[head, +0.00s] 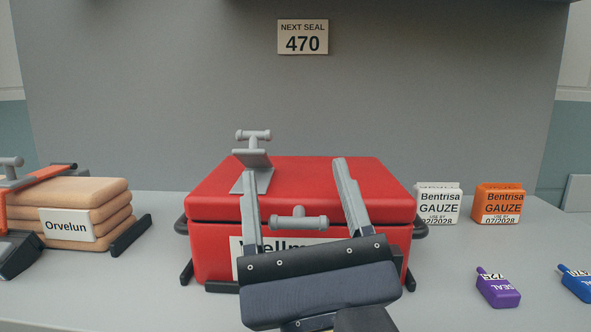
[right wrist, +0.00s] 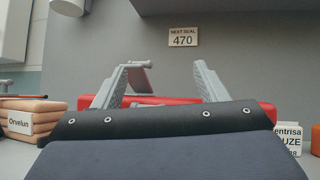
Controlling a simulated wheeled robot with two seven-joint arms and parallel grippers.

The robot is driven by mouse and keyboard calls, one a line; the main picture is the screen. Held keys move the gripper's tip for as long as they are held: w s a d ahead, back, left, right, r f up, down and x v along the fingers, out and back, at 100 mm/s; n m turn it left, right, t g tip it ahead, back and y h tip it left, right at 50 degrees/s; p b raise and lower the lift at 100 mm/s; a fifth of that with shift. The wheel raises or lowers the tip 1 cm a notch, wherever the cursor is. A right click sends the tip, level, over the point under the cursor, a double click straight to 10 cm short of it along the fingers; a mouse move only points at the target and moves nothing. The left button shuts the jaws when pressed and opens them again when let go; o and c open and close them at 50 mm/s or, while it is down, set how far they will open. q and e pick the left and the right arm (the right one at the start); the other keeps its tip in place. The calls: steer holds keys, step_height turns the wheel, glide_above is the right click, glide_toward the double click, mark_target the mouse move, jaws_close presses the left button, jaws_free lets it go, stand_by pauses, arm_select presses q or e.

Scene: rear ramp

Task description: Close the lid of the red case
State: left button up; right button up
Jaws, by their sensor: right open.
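The red case (head: 330,175) stands on the counter in the middle of the head view, with a white label partly hidden by my gripper. Its lid lies down over the body, with a thin dark line along the front; I cannot tell if it is fully seated. A grey latch with a T-handle (head: 253,136) stands raised at the lid's left. A grey T-shaped piece (head: 298,219) shows at the front. My right gripper (head: 291,180) is open and empty, its fingers in front of the case; contact is unclear. The right wrist view shows the red case (right wrist: 265,108) behind the fingers.
Strapped tan bundles (head: 110,200) labelled Orvelun lie at the left. A white gauze box (head: 438,202) and an orange gauze box (head: 498,203) stand right of the case. A purple seal (head: 497,288) and a blue seal (head: 577,283) lie at the front right.

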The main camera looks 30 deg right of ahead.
steer(key=v, duration=0.5)
steer(key=shift+s+f+p, duration=0.2)
steer(key=shift+f+p, duration=0.05)
steer(key=shift+p, duration=0.1)
